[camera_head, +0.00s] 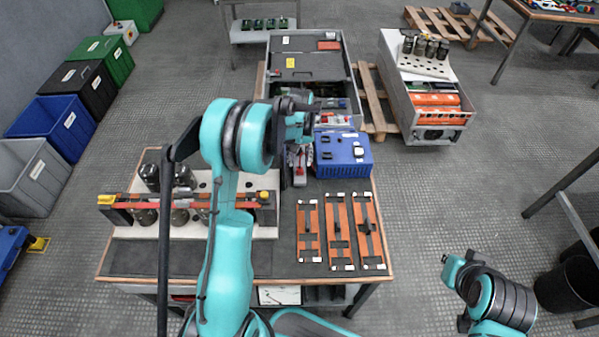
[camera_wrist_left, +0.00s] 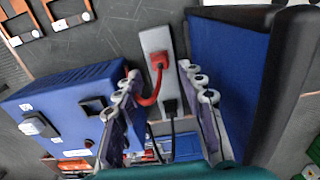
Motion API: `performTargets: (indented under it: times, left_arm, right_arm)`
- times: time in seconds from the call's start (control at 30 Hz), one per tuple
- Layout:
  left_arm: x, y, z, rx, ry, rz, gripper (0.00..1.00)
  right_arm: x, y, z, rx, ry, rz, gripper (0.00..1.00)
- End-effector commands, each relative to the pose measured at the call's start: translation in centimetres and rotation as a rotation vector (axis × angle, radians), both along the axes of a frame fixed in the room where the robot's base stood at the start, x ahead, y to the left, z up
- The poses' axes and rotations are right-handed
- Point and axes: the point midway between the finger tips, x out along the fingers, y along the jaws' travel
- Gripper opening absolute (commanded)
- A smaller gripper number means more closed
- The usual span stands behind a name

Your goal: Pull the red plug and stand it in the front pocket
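The red plug (camera_wrist_left: 158,61) is seated in a grey power strip (camera_wrist_left: 156,38), with its red cable curving to the left. A black plug (camera_wrist_left: 170,106) sits in the same strip, lower in the left wrist view. My left gripper (camera_wrist_left: 160,72) is open, its fingertips on either side of the strip and red plug. I cannot tell how far above the plug they are. In the head view my left gripper (camera_head: 301,130) is above the strip (camera_head: 299,178) and partly hides it. I cannot identify the front pocket. My right arm is at lower right, with no clear gripper.
A blue box (camera_head: 343,155) with a dark square (camera_wrist_left: 95,105) and a white fitting (camera_wrist_left: 36,126) stands beside the strip. Copper-coloured bars (camera_head: 338,230) lie on the bench mat. A large blue panel (camera_wrist_left: 228,75) is near the right finger. A rack of cylinders (camera_head: 170,205) stands left.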

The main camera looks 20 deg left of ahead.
Motion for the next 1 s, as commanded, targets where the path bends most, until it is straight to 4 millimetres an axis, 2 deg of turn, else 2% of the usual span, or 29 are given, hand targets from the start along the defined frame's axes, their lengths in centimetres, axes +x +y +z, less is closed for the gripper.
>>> performTargets:
  times: [0.03, 0.1, 0.3, 1.0]
  left_arm:
    - [0.0, 0.0, -1.3, 0.000, 0.000, 0.000, 0.40]
    - [0.0, 0.0, -2.3, 0.000, 0.000, 0.000, 0.40]
    - [0.0, 0.0, -4.1, 0.000, 0.000, 0.000, 0.40]
    - [0.0, 0.0, -4.3, 0.000, 0.000, 0.000, 0.40]
  right_arm:
    - [0.0, 0.0, -1.0, 0.000, 0.000, 0.000, 0.00]
    - [0.0, 0.0, -1.8, 0.000, 0.000, 0.000, 0.00]
    - [0.0, 0.0, -3.1, 0.000, 0.000, 0.000, 0.00]
    - [0.0, 0.0, -3.3, 0.000, 0.000, 0.000, 0.00]
